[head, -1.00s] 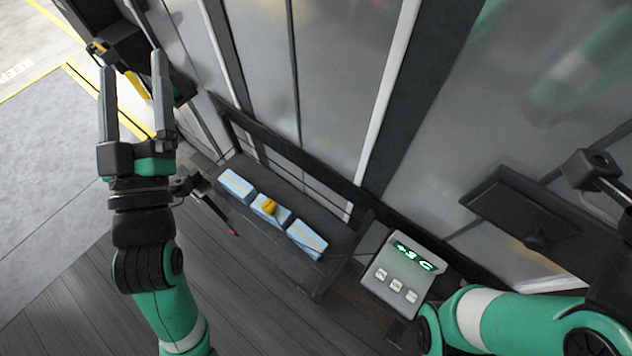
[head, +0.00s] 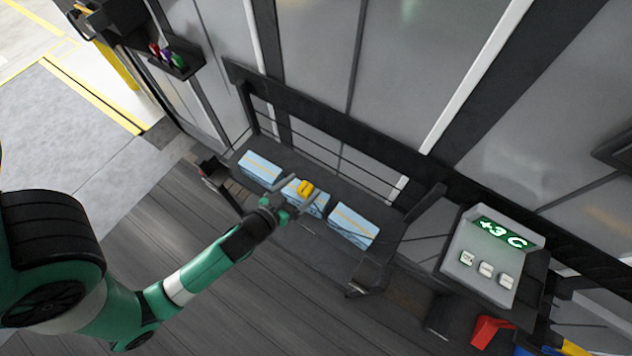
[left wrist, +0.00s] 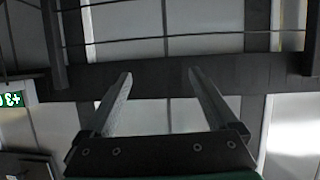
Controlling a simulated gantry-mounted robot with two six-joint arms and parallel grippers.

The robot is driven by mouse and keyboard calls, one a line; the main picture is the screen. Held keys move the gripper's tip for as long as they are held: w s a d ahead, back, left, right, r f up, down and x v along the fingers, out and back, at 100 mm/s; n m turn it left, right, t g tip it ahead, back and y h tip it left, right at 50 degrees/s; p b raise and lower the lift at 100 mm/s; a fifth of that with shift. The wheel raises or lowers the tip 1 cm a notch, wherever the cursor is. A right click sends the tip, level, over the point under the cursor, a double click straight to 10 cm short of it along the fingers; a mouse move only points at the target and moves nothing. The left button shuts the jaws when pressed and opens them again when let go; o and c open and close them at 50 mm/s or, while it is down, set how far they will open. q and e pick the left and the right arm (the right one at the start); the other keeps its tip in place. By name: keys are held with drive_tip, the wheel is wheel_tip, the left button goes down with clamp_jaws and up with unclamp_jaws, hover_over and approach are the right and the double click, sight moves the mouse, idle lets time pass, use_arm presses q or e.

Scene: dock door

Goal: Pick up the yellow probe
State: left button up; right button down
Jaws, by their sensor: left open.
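The yellow probe (head: 305,187) sits on the middle one of three pale blue boxes (head: 321,207) in the head view. The boxes lie in a row on a dark bench. My left gripper (head: 308,186) is open, and its two fingers appear either side of the probe in this view. The left wrist view shows the same open fingers (left wrist: 160,74) with nothing between them and the dark rails and grey wall panels beyond. The probe and boxes do not show there, so I cannot tell the gap to the probe. My right gripper is out of view.
A grey panel (head: 493,255) with a green "+3 C" display and buttons stands right of the bench. Dark rails (head: 330,110) run behind the boxes. A small shelf (head: 178,63) with coloured items hangs at upper left. Open floor (head: 235,300) lies in front.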

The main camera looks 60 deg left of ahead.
use_arm(q)
drive_tip(key=g+b, duration=0.2)
drive_tip(key=b, duration=0.1)
approach(304, 189)
drive_tip(key=x, duration=0.5)
drive_tip(key=shift+w+f, duration=0.2)
drive_tip(key=shift+w, duration=0.1)
drive_tip(key=b+x, duration=0.1)
drive_tip(key=x, duration=0.4)
drive_tip(key=shift+a+f, duration=0.1)
drive_tip(key=shift+a, duration=0.1)
clamp_jaws()
